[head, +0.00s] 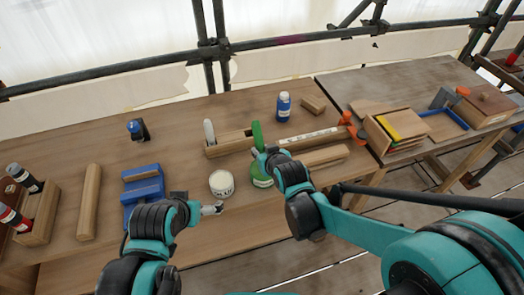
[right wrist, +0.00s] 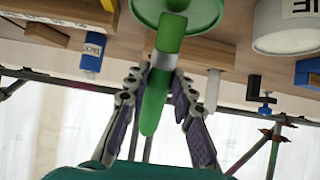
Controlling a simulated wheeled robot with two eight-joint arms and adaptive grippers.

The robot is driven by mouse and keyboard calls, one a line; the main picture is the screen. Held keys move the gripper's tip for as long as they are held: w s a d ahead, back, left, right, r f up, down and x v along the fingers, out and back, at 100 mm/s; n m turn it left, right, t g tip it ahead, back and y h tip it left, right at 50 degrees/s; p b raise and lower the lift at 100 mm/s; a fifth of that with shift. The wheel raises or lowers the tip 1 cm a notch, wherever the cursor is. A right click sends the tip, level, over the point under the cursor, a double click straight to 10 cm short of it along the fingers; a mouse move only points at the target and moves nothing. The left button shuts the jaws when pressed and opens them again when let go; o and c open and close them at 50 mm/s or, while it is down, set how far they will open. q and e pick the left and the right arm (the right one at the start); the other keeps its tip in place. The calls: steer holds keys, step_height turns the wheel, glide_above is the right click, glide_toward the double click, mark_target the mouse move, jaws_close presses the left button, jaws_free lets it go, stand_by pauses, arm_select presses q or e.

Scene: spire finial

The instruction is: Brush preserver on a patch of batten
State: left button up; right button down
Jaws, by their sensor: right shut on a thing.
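A green pot with a pale label (head: 262,176) stands near the table's front edge, beside a white tin (head: 221,183). My right gripper (head: 265,155) is over the pot, shut on a green brush (head: 257,133). In the right wrist view, the gripper (right wrist: 158,78) has the brush's green handle (right wrist: 154,105) between its fingers. The metal ferrule and green head point to the pot (right wrist: 205,12); I cannot tell how far in the head is. A plain batten (head: 320,156) lies right of the pot. My left gripper (head: 211,208) is low beside the tin, its jaws unclear.
A wooden holder (head: 230,145) with a pale upright tool stands behind the tin. A marked strip (head: 308,138), a blue bottle (head: 283,107) and a small wood block (head: 313,104) lie behind the batten. A blue vise (head: 142,190) is left.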

mark_target(259, 134)
step_height(259, 134, up, 7)
steer(key=p, duration=0.6)
arm_select(q)
step_height(259, 134, up, 6)
steer(key=shift+f, duration=0.1)
